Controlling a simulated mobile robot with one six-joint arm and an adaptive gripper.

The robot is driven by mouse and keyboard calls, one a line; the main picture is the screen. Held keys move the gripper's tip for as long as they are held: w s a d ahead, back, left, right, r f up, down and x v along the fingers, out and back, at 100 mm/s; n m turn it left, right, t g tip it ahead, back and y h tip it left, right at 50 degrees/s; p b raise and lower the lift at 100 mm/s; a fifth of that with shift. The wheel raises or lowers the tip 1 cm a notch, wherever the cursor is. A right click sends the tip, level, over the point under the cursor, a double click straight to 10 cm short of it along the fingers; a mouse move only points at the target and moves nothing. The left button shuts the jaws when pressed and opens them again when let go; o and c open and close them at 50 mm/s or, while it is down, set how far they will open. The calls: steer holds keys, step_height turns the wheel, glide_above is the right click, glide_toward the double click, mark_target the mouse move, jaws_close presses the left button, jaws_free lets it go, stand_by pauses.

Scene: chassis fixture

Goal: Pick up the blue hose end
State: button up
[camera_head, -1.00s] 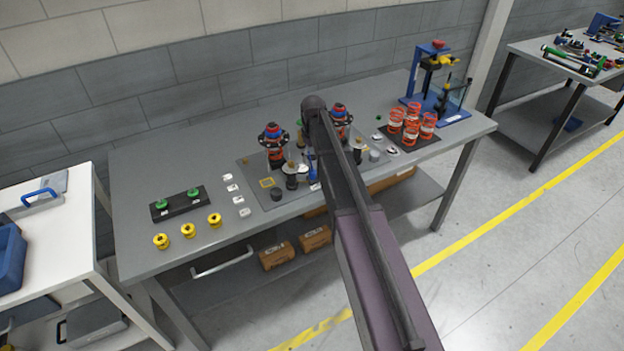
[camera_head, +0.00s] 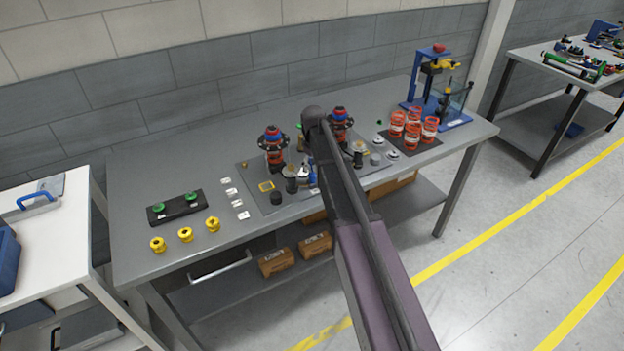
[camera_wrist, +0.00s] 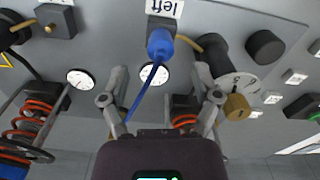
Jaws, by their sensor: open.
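The blue hose end (camera_wrist: 160,43) shows in the upper middle of the wrist view. No contact shows. In the head view my arm hides the gripper; a small blue patch (camera_head: 313,178) beside the arm may be the hose end.
Round white gauges (camera_wrist: 154,73) and a dark cylinder with a brass knob (camera_wrist: 237,106) lie close to the fingers. A red-coiled spring part (camera_wrist: 40,113) stands at left. In the head view, yellow parts (camera_head: 185,235) and a black green-knobbed block (camera_head: 176,208) are on the grey table's left.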

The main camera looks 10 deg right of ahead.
mark_target(313, 174)
steer(key=shift+f+b, duration=2.25)
steer(key=shift+f, duration=0.15)
jaws_close()
